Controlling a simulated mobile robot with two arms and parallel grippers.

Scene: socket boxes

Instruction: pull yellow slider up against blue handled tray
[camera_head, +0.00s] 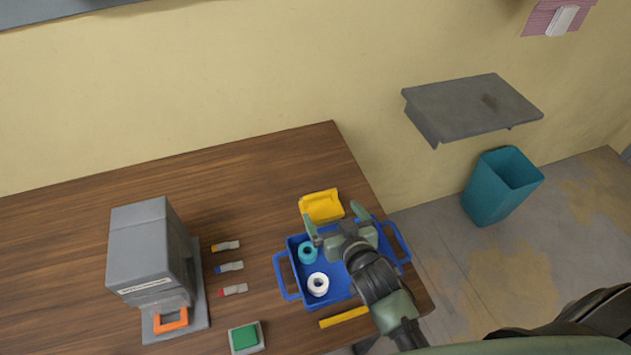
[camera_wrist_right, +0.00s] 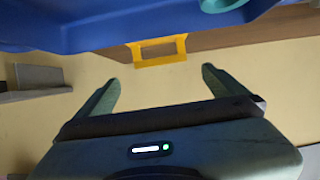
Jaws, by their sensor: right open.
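The yellow slider (camera_head: 321,206) lies on the wooden table just beyond the far edge of the blue handled tray (camera_head: 340,287). A small gap seems to separate the two. The tray has a loop handle at each side and holds a teal ring (camera_head: 307,252) and a white ring (camera_head: 318,284). My right gripper (camera_head: 334,215) is open over the tray's far edge, its fingers pointing toward the slider. In the right wrist view the slider (camera_wrist_right: 160,62) shows ahead, between the directions of the open fingertips (camera_wrist_right: 160,77). My left gripper is out of view.
A yellow bar (camera_head: 343,317) lies at the tray's near side. A grey machine (camera_head: 145,255) with an orange handle, several small coloured pieces and a green button box (camera_head: 245,338) stand to the left. The table (camera_head: 245,180) beyond is clear. A teal bin (camera_head: 500,188) stands on the floor.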

